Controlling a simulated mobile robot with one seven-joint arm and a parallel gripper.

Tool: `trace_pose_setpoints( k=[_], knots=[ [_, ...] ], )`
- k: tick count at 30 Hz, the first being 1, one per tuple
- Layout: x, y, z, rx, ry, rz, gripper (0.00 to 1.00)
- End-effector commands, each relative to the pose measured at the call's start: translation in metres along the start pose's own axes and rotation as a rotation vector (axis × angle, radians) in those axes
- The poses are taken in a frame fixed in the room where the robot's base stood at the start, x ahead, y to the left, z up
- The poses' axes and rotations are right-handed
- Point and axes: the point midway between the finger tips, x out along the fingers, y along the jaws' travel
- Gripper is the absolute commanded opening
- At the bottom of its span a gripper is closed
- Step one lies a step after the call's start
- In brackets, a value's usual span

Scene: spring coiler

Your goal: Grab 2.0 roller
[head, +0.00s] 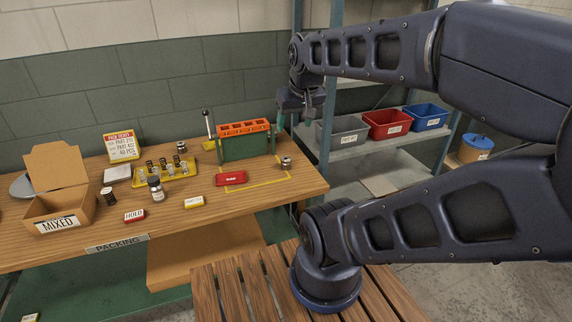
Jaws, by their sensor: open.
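My gripper (295,116) hangs over the right end of the workbench, fingers down, open and empty. A small metal roller-like piece (286,163) stands on the bench below it, beside a yellow taped outline. A similar dark metal piece (182,147) stands behind the yellow tray, and another dark cylinder (108,196) stands by the mixed box. Size markings are too small to read, so I cannot tell which is the 2.0 roller. A green coiler (245,149) with an orange slotted top stands left of my gripper.
A yellow tray (139,183) holds several springs, with a jar (156,190) in front. A red block (230,180), HOLD tag (134,215), yellow tag (193,202) and MIXED box (38,209) lie on the bench. A blue shelf post (327,120) rises close right of my gripper.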

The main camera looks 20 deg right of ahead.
Motion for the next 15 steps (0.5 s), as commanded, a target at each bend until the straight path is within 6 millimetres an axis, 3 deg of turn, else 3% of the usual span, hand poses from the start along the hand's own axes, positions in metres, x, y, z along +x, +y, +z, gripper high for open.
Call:
trace_pose_setpoints(
  k=[9,15],
  knots=[
    [0.002,0.001,-0.002,0.013,-0.005,0.005,0.64],
    [0.022,0.010,-0.023,0.123,-0.036,0.049,0.64]
  ],
)
